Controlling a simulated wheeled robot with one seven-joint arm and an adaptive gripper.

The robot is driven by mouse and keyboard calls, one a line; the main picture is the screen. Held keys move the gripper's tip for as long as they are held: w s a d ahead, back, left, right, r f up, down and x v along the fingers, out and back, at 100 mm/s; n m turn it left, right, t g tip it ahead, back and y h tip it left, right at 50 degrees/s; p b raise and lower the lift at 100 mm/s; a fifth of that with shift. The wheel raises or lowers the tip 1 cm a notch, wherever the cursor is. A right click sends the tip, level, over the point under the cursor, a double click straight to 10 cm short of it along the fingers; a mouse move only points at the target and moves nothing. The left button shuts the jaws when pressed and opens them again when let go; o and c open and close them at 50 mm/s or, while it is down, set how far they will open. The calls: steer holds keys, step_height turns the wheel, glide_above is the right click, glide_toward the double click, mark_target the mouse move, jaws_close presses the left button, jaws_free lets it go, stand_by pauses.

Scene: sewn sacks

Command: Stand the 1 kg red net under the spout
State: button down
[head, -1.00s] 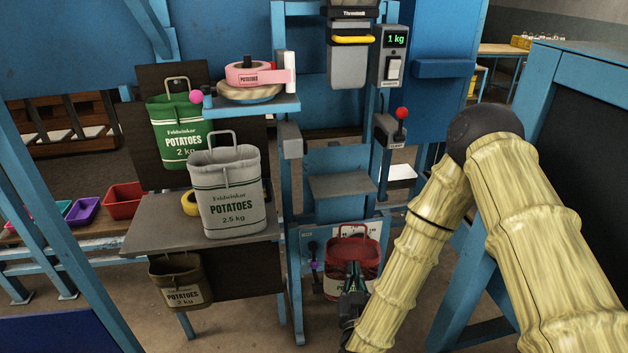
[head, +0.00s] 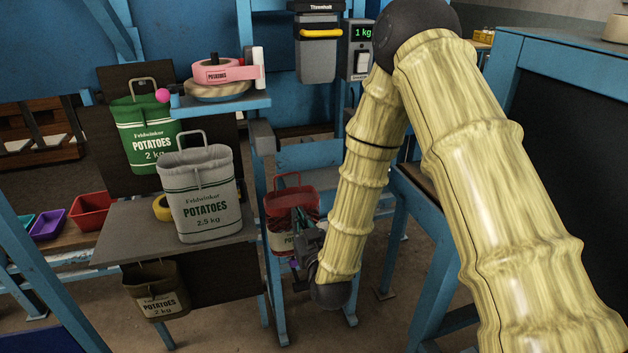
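The red net (head: 281,206), a red sack with a pale printed lower band and a raised loop handle, is upright and off the floor. My gripper (head: 299,228) is at its front right side and appears shut on it; the fingertips are hard to make out. The grey spout (head: 318,62), with a yellow bar across it, hangs above and behind the net. The display box (head: 362,34) beside the spout reads 1 kg.
A grey 2.5 kg sack (head: 202,205) stands on the side table (head: 125,238) to the left. A green 2 kg sack (head: 146,140) and a brown 2 kg sack (head: 158,292) hang nearby. Tape rolls (head: 222,75) sit on a blue shelf. A blue-framed dark panel (head: 570,130) stands right.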

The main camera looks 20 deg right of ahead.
steer(key=w+d+r+b, duration=0.2)
steer(key=w+d+r, duration=0.1)
steer(key=d+r, duration=1.05)
steer(key=w+f+p, duration=0.1)
steer(key=w+p, duration=0.1)
steer(key=w, duration=0.6)
steer(key=w+a+f+p, duration=0.1)
steer(key=w+p, duration=0.2)
steer(key=w, duration=0.6)
steer(key=shift+w+a+f+h, duration=0.15)
steer(key=shift+w+f+h, duration=0.05)
steer(key=shift+f+h, duration=0.15)
steer(key=shift+f, duration=0.2)
steer(key=c, duration=1.6)
jaws_free()
steer(key=shift+c, duration=0.2)
steer(key=shift+r, duration=0.2)
